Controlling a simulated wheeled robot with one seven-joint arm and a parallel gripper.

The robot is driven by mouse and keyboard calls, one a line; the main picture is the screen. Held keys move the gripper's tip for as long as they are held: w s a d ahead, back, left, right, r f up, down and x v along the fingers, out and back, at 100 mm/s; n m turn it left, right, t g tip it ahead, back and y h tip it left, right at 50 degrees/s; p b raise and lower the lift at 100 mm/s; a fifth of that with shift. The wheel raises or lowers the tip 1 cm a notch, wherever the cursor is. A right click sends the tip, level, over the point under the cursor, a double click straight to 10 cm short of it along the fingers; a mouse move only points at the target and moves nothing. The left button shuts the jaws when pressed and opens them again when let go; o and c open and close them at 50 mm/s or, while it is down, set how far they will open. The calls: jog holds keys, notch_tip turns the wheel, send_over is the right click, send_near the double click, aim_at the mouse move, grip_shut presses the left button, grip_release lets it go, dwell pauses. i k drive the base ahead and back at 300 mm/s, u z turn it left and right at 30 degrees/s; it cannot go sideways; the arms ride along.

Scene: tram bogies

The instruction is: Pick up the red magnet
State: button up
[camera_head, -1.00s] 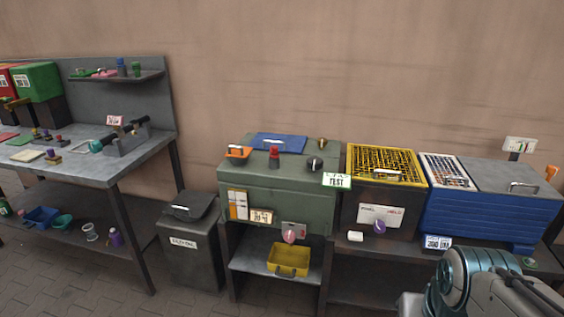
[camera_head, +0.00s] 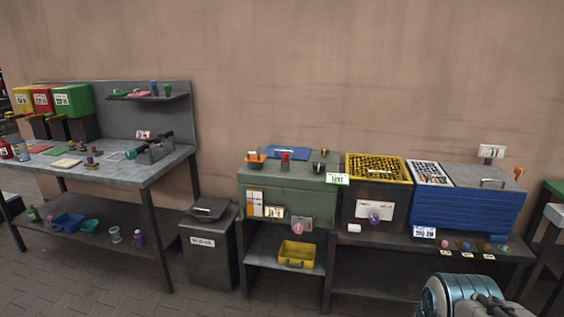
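I cannot pick out a red magnet for certain. A red upright piece (camera_head: 285,160) stands on top of the green cabinet (camera_head: 290,205). A pinkish-red round piece (camera_head: 297,227) is on the cabinet's front, by a grey plate. Several small round pieces sit in a row on the ledge below the blue chest at the right, among them a pink one (camera_head: 445,244) and a reddish one (camera_head: 487,248); they are too small to tell what they are. Part of my arm shows at the bottom right. My gripper is outside the picture.
A grey workbench (camera_head: 118,178) with colored bins stands at the left. A dark bin (camera_head: 208,255) stands between it and the cabinet. A yellow tray (camera_head: 298,255) lies under the cabinet. The blue chest (camera_head: 470,210) is at the right. Paved floor in front is clear.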

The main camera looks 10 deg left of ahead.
aim_at(284, 155)
jog(key=u, duration=0.75)
jog(key=i, duration=1)
jog(key=u, duration=0.85)
jog(key=i, duration=1.4)
jog(key=z, duration=0.75)
jog(key=i, duration=0.85)
jog(key=z, duration=1.25)
jog(key=i, duration=0.35)
jog(key=z, duration=0.3)
